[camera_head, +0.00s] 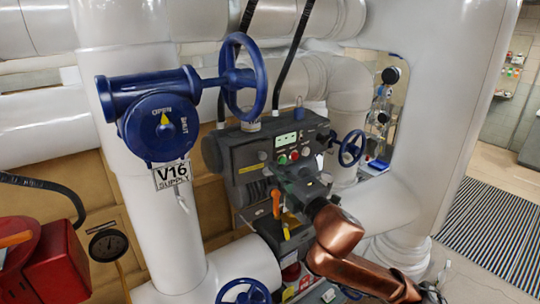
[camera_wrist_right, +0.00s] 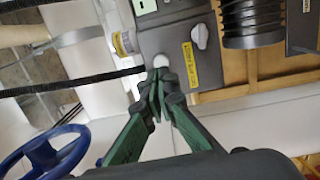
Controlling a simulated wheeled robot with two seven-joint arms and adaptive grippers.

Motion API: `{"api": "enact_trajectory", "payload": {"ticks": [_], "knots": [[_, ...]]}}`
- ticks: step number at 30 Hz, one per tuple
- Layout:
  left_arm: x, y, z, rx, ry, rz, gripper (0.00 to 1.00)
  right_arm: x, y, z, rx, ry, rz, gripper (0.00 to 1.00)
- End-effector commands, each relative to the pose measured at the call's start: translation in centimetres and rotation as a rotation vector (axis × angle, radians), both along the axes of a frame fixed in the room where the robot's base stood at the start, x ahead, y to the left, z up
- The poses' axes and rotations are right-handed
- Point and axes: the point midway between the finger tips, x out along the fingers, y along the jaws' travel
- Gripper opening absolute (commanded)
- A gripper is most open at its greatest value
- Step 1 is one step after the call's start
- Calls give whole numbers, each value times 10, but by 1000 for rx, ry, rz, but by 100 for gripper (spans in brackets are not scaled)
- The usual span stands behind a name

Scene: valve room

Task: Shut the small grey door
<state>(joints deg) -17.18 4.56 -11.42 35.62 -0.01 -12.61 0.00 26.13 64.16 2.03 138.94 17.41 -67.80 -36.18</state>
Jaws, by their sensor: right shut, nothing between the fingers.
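A dark grey control box (camera_head: 240,155) with a small green display (camera_head: 287,138) and coloured buttons sits between the pipes in the head view. I cannot clearly pick out the small grey door from the grey parts of this box or tell its angle. My right gripper (camera_head: 283,176) is in front of the box's lower front, its arm coming from the lower right. In the wrist view my right gripper (camera_wrist_right: 159,78) is shut and empty, its green fingertips close to a grey panel (camera_wrist_right: 172,45) with a yellow label (camera_wrist_right: 190,65); contact is unclear. My left gripper is out of view.
A blue handwheel (camera_head: 242,75) stands above the box and a smaller blue one (camera_head: 351,148) to its right. A blue valve (camera_head: 160,125) and white pipes are at the left. An orange lever (camera_head: 277,203) hangs below the box. Open floor with a striped mat (camera_head: 490,235) lies at right.

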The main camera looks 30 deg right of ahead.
Motion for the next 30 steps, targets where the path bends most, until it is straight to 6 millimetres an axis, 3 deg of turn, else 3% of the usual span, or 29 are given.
{"api": "enact_trajectory", "payload": {"ticks": [3, 9, 22, 30], "knots": [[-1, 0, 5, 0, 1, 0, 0, 20, -1, 1, 3, 1, 0, 0], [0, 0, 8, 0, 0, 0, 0, 38, -1, 1, 1, 2, -1, 0], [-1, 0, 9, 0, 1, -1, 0, 43, -2, 1, 0, 2, 0, 0], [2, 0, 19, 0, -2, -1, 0, 63, -9, 3, 0, 1, 1, 0]]}}
